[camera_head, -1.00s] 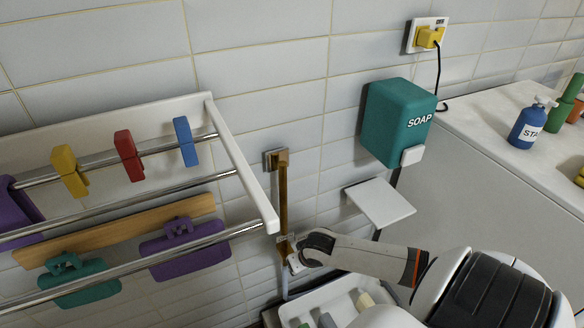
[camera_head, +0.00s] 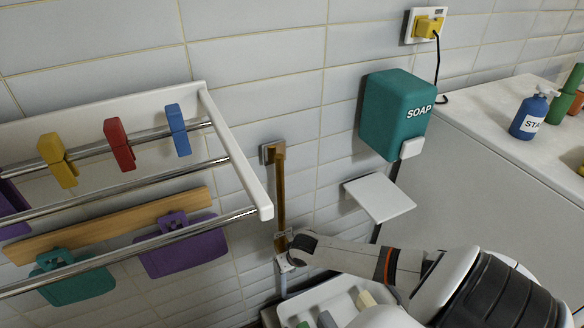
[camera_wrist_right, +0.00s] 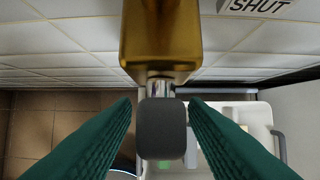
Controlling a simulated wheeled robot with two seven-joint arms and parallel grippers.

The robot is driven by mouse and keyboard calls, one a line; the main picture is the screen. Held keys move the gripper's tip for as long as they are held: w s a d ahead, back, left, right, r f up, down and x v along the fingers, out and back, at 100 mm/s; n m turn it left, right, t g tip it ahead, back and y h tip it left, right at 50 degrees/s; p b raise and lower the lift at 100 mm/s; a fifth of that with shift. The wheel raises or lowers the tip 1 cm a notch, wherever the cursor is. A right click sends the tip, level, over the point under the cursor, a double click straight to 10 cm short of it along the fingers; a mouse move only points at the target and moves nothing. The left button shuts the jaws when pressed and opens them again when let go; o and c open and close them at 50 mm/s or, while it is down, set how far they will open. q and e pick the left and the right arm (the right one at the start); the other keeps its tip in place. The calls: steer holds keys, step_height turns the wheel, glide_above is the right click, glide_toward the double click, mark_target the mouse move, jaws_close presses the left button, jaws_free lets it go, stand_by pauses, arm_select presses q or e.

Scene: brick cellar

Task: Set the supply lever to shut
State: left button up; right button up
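The supply lever (camera_head: 281,195) is a long brass bar hanging down the tiled wall from a brass mount (camera_head: 273,152). In the right wrist view its brass body (camera_wrist_right: 160,40) is at the top, with a short metal stem and a dark grey knob (camera_wrist_right: 161,128) below. My right gripper (camera_head: 285,258) is at the lever's lower end. Its green fingers (camera_wrist_right: 160,108) are open on either side of the knob, with narrow gaps visible. A SHUT label (camera_wrist_right: 257,10) is on the wall to the right of the lever in that view. My left gripper is not in view.
A drying rack (camera_head: 235,150) with coloured clips juts out left of the lever. A teal soap dispenser (camera_head: 393,115) and a small white shelf (camera_head: 379,197) are to the right. A white tray (camera_head: 343,292) with several items lies below my right forearm.

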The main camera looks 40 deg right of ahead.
steer(key=shift+w+f, duration=0.1)
steer(key=shift+f, duration=0.1)
steer(key=shift+c, duration=0.2)
jaws_close()
steer(key=shift+r, duration=0.1)
